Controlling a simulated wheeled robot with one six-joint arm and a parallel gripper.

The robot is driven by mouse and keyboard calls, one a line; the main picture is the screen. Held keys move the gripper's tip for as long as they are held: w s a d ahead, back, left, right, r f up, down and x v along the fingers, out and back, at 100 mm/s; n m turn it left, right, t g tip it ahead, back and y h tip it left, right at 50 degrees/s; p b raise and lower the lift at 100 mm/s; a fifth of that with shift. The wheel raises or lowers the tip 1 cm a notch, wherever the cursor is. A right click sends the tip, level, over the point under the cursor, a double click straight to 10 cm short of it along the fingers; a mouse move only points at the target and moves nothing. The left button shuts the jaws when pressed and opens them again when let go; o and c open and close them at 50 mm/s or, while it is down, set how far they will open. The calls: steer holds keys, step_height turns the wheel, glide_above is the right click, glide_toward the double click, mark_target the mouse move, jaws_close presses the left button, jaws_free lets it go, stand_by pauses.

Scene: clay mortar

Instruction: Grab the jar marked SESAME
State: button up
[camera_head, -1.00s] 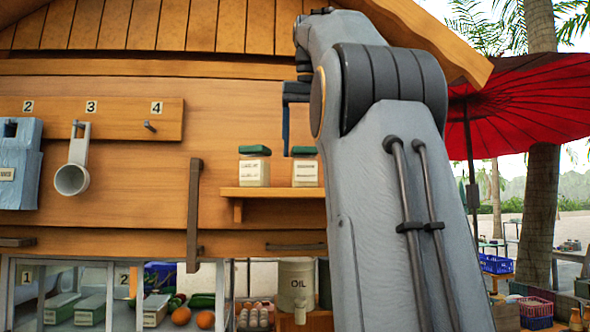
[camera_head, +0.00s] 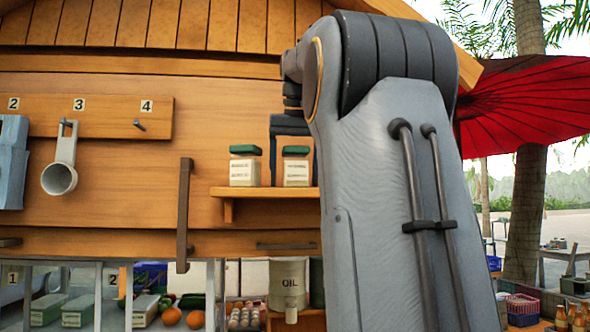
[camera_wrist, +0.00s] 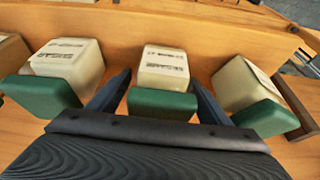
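Cream jars with green lids stand on a wooden wall shelf. The middle jar in the wrist view (camera_wrist: 163,68) stands between the two fingers of my gripper (camera_wrist: 160,80). The fingers are spread, one on each side of it, and seem not to press on it. In the head view my gripper (camera_head: 293,135) is at the right-hand visible jar (camera_head: 296,173). Another jar (camera_head: 245,172) stands to its left. The wrist view also shows a left jar (camera_wrist: 68,68) and a right jar (camera_wrist: 245,84). The labels are too small and blurred to read surely.
The shelf (camera_head: 262,192) is narrow, and my arm hides its right end. A dark vertical bar (camera_head: 184,215) is on the wall to its left. A grey cup (camera_head: 59,178) hangs from a numbered peg rail (camera_head: 98,115). An OIL container (camera_head: 288,280) stands below.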

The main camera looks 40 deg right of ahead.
steer(key=c, duration=1.3)
steer(key=shift+r, duration=0.2)
